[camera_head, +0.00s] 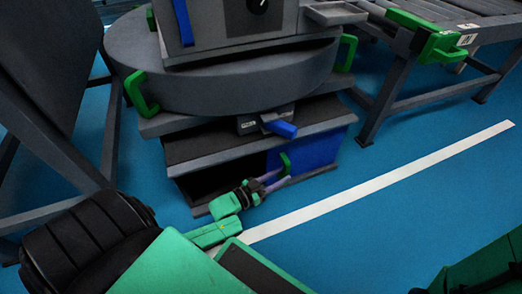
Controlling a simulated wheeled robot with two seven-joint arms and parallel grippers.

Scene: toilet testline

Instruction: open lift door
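A low dark cabinet under the round grey platform has a blue panel (318,150) on its right front, which looks like the lift door. A small green handle (286,163) stands at the panel's left part. Left of it the cabinet front is a dark opening (205,184). My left gripper (281,180) reaches in from the lower left, with its fingers close to the green handle. The two fingers look apart, with a gap between them. Whether they touch the handle is too small to tell. My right gripper is out of view.
The grey round platform (228,93) with green handles (140,93) overhangs the cabinet. A blue lever (281,129) sticks out just above the panel. A roller conveyor (455,50) on legs stands at the right. Blue floor with a white stripe (375,187) is clear in front.

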